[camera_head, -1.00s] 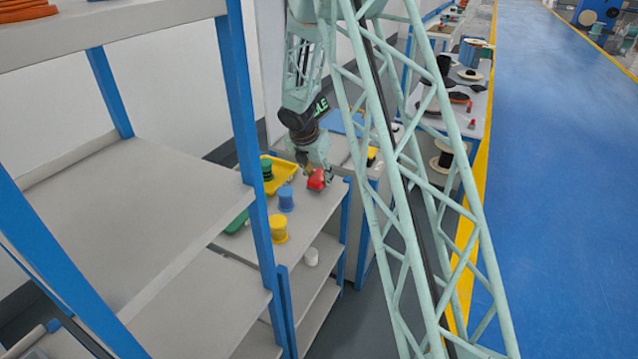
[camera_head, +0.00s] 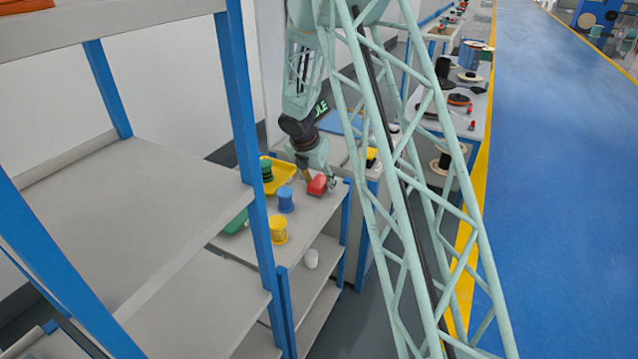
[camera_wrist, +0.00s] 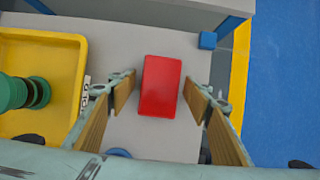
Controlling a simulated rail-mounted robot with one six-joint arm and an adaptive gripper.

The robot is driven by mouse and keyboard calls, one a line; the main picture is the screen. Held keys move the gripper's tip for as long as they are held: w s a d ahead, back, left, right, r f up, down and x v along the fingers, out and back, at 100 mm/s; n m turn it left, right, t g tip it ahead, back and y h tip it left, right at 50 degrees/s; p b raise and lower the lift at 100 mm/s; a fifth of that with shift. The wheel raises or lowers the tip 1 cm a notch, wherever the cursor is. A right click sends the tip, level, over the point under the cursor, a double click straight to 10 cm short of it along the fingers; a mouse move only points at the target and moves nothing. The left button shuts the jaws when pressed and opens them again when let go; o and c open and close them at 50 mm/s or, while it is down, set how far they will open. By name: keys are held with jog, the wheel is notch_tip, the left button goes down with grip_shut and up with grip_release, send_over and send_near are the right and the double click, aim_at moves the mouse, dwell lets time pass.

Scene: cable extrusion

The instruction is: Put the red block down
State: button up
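The red block (camera_head: 317,185) lies on the top of the grey shelf unit (camera_head: 311,217), near its right end. In the wrist view the red block (camera_wrist: 160,86) shows its flat top, lying roughly lengthwise between my fingers. My gripper (camera_head: 320,180) is above and around the block. In the wrist view my gripper (camera_wrist: 160,80) is open, with one finger on each side of the block and a narrow gap at both sides.
A yellow tray (camera_head: 282,176) with green spools (camera_wrist: 28,92) stands left of the block. A blue spool (camera_head: 286,199) and a yellow spool (camera_head: 278,230) stand nearer. The shelf's right edge is close. A blue-post rack (camera_head: 240,100) stands in the foreground.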

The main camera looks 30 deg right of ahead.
jog(key=shift+r, duration=0.1)
jog(key=p+v, duration=0.3)
jog(key=v, duration=0.7)
jog(key=shift+r, duration=0.4)
jog(key=shift+s+a+r+p, duration=0.2)
jog(key=shift+a+r+p, duration=0.1)
jog(key=shift+r, duration=0.3)
